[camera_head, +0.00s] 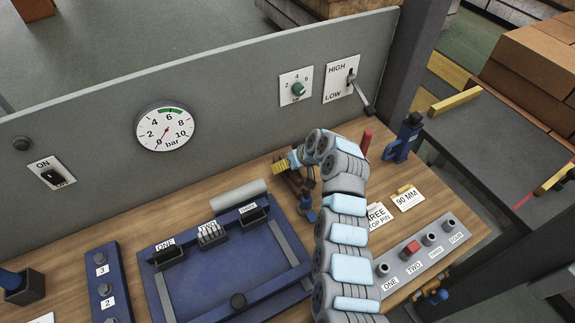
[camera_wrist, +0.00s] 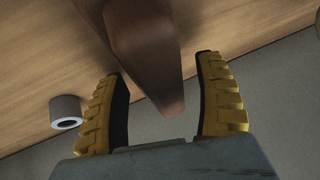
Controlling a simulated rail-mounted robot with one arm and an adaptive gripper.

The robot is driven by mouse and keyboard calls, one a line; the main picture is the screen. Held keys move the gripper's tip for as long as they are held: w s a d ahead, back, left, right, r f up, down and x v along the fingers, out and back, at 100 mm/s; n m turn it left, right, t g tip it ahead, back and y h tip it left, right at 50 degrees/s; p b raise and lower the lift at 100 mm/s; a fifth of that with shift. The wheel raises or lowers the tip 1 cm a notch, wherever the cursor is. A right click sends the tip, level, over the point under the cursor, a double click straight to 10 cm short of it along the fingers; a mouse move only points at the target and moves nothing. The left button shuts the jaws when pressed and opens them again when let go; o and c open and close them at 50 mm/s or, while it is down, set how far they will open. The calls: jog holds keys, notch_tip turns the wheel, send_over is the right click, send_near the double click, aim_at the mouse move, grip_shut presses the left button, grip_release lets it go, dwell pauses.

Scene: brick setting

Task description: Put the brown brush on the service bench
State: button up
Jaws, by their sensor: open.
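A brown tapered object, which looks like the brown brush (camera_wrist: 145,55), extends between the two yellow fingers of my gripper (camera_wrist: 160,68) in the wrist view. The fingers are apart, with a visible gap on both sides of its narrow end. In the head view my gripper (camera_head: 280,167) is over the back of the wood-topped service bench (camera_head: 190,206), near the grey panel. A brown piece there (camera_head: 296,184) is partly hidden by my gripper and arm. I cannot tell whether the brush touches the bench.
A blue tray fixture (camera_head: 215,275) with labelled slots stands left of my arm. A grey panel (camera_head: 230,90) with a gauge rises behind. A grey block with labelled pegs (camera_head: 410,262) and a blue tool (camera_head: 405,138) are at right. A grey ring (camera_wrist: 66,112) lies near the left finger.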

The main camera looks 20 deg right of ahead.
jog(key=v, duration=1.2)
jog(key=shift+p, duration=0.4)
jog(key=shift+w, duration=0.1)
